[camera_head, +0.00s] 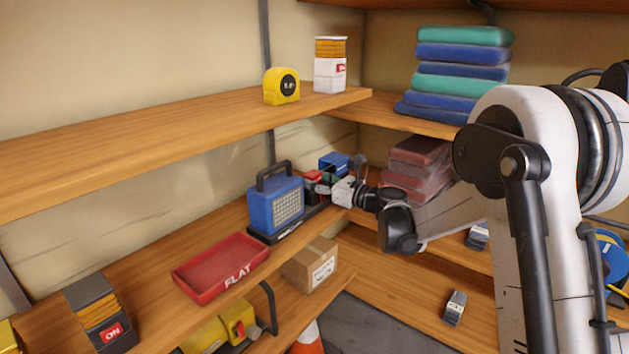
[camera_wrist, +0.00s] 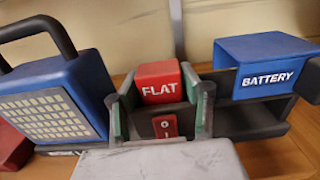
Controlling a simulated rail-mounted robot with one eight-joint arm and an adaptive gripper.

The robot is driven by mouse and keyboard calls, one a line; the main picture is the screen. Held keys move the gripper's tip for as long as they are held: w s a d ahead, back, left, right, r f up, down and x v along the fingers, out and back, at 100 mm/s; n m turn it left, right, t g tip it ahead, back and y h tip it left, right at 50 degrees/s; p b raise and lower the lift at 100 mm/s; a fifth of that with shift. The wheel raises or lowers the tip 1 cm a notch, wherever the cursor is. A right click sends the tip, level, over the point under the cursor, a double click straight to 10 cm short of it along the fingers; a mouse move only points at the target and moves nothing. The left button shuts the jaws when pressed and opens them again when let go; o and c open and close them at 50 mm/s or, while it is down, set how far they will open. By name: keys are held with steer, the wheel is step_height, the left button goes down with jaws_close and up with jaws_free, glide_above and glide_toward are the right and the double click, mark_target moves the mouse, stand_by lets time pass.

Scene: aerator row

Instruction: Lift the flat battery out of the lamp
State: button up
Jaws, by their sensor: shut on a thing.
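The lamp (camera_head: 276,204) is a blue box with a pale grid panel and a black handle, on a dark base on the middle shelf. It also shows in the wrist view (camera_wrist: 52,100). The red flat battery (camera_wrist: 160,82), marked FLAT, is between the green-padded fingers of my gripper (camera_wrist: 160,100), which is shut on it. Its lower part is hidden, so I cannot tell whether it is seated or raised. A red switch (camera_wrist: 165,126) shows below it. In the head view my gripper (camera_head: 325,189) partly covers the battery (camera_head: 313,178).
A blue hood marked BATTERY (camera_wrist: 265,66) stands at the right of the lamp. A red tray marked FLAT (camera_head: 221,268) lies left of the lamp, with free shelf around it. Red folded cloths (camera_head: 418,160) are behind my arm. The upper shelf (camera_head: 180,130) overhangs the lamp's shelf.

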stand_by(0.4)
steer(key=shift+r+p, duration=1.5)
steer(key=shift+r, duration=1.45)
steer(key=b+v, duration=0.1)
steer(key=v, duration=1.3)
steer(key=shift+w+f, duration=0.1)
steer(key=shift+f, duration=0.05)
